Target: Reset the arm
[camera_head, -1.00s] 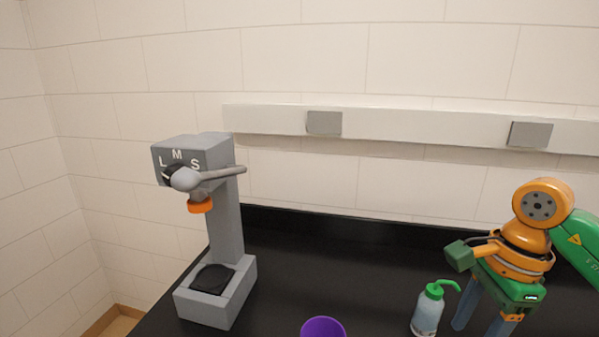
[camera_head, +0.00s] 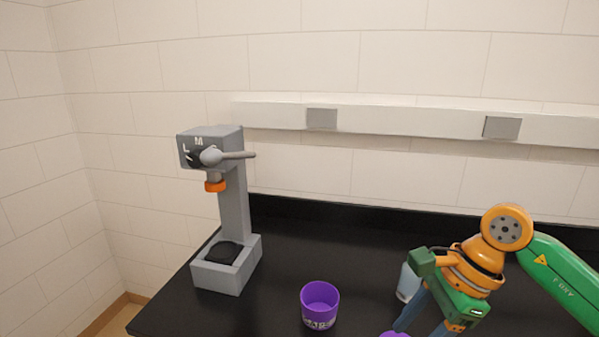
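My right arm comes in from the right edge. Its gripper (camera_head: 422,326) points down over the counter, its two blue-grey fingers apart with dark counter showing between them. The fingertips are near the bottom edge, close to a purple object (camera_head: 393,334) that is mostly cut off. My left gripper is out of view. The grey sample tap (camera_head: 233,205) stands at the left, with letters L and M readable on its head, a grey lever (camera_head: 235,155) pointing right and an orange nozzle (camera_head: 215,186). A purple cup (camera_head: 319,306) stands upright on the counter, apart from my gripper.
A pale bottle (camera_head: 406,284) stands just behind my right gripper, partly hidden by it. A white wall rail (camera_head: 410,119) with grey plates runs behind.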

